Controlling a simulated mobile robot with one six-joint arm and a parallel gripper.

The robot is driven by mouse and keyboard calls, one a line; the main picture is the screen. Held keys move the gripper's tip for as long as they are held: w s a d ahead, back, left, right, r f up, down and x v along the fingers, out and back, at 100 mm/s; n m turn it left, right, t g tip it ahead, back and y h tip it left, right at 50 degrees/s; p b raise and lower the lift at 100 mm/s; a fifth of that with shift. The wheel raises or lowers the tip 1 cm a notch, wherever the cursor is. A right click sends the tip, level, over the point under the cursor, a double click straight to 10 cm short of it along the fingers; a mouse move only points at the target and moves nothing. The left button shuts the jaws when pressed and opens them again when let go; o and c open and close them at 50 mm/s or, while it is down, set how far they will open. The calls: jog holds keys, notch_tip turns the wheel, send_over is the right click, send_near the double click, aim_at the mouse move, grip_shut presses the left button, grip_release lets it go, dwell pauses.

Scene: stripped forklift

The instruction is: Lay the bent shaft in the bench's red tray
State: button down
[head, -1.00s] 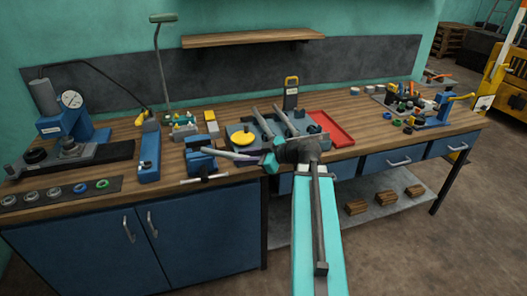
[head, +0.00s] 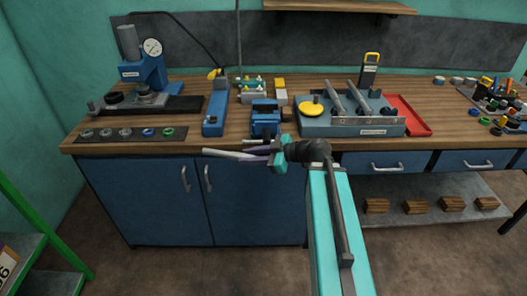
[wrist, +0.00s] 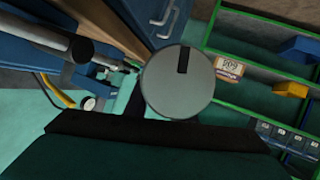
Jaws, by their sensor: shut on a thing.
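My gripper (head: 268,152) is shut on a long grey shaft (head: 226,153), which points left from the jaws in front of the bench's front edge. I cannot tell a bend in it. In the wrist view the round end of the shaft (wrist: 178,95) with a dark slot faces the camera and hides the fingertips. The red tray (head: 424,127) lies on the bench to the right of the gripper, with its visible part empty. It is partly hidden behind a grey-blue fixture tray (head: 315,131) that holds two tilted grey shafts (head: 335,98) and a yellow disc.
A blue vise (head: 265,118) and a blue block stand behind the gripper. A press with a dial (head: 145,75) is at the left. Tools (head: 500,100) crowd the bench's right end. Green shelving (head: 30,240) stands at the lower left. Air before the cabinets is open.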

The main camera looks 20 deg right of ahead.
jog(key=a+f+b, duration=0.4)
jog(key=f, duration=0.1)
jog(key=shift+s+n+g+y, duration=0.15)
jog(key=shift+n+g+y, duration=0.15)
jog(key=shift+n+g, duration=0.1)
jog(key=shift+a, duration=0.15)
